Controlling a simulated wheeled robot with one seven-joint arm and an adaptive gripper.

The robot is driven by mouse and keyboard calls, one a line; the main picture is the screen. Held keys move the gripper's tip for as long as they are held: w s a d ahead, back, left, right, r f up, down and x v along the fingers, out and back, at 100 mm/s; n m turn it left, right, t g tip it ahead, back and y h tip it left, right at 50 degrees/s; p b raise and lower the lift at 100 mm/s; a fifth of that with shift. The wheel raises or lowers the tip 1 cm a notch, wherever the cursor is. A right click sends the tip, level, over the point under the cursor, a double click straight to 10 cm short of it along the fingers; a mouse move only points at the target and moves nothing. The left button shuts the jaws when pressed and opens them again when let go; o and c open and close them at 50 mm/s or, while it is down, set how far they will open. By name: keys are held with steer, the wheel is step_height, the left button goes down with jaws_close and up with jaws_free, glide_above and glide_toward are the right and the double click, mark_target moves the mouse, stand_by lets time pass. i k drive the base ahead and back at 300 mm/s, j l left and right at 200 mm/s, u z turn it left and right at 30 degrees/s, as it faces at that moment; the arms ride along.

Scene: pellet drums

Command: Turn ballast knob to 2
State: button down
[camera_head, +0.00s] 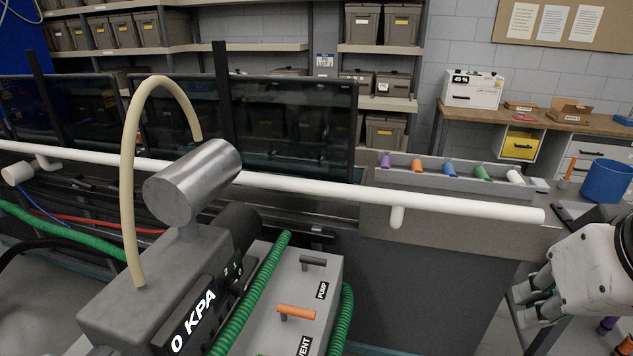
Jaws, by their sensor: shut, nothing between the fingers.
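A grey pump (150,285) stands at the lower left with a metal cylinder (193,180) on top and a lit "0 KPA" display (193,322) on its side. Small white digits, seemingly 2 and 1, show on a dark panel (232,270) beside the display. The ballast knob is not clearly seen; a green hose crosses in front of that panel's lower edge. My gripper (524,304) is at the right edge, shut and empty, well apart from the pump.
A grey box with an orange-handled vent lever (296,312) and a dark pump lever (313,262) stands right of the green hose (252,292). A white rail (400,201) runs across behind the pump. A tray (462,179) holds several coloured items. A blue bucket (606,180) stands at right.

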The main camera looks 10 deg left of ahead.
mark_target(237, 290)
steer(key=u, duration=1.1)
steer(key=i+l+u, duration=0.15)
steer(key=l, duration=0.2)
steer(key=k+j+u, duration=0.1)
steer(key=k, duration=0.25)
steer(key=k+j+u, duration=0.1)
steer(key=k, duration=0.25)
